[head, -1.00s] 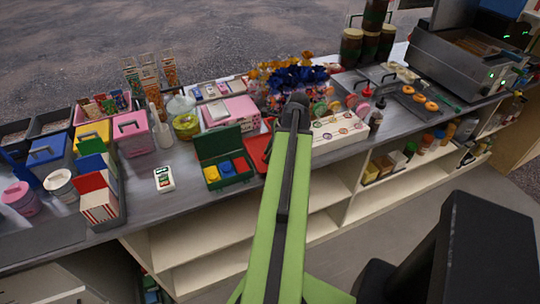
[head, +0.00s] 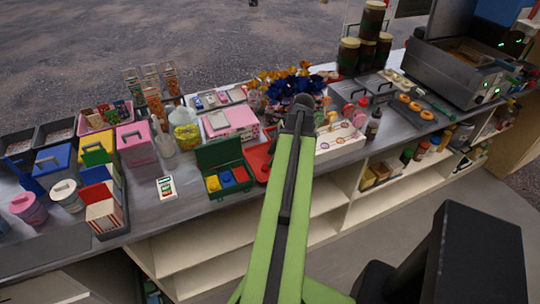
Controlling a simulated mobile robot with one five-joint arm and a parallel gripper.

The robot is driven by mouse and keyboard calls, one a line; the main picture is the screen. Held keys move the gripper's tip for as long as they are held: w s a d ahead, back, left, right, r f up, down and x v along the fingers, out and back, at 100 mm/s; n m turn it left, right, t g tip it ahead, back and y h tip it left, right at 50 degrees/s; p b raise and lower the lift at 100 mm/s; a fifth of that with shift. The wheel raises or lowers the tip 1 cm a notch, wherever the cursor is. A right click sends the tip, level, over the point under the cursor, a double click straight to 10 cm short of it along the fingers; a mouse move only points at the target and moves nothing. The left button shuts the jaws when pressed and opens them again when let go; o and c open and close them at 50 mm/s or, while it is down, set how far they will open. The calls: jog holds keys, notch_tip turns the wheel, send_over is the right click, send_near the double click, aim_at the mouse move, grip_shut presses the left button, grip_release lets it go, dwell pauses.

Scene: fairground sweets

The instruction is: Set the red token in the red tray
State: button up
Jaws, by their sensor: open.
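The red tray (head: 256,162) lies on the counter, right of an open green case (head: 217,152). My arm covers part of the tray's right side. The case holds a yellow, a blue and a red square piece (head: 241,174) in a row, the red one at the right end. I cannot tell whether this red piece is the red token, and no other clear token shows. My arm reaches over the counter just right of the tray. Its dark end joint shows, but my gripper's fingers are hidden behind it.
A pink box (head: 230,122) stands behind the green case. A white rack of sweets (head: 340,140) is right of my arm. A white and green card (head: 166,187) lies left of the case. Bare counter (head: 150,215) shows near the front edge.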

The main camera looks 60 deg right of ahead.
jog(key=p+v, duration=0.5)
jog(key=v, duration=0.2)
jog(key=shift+r, duration=0.25)
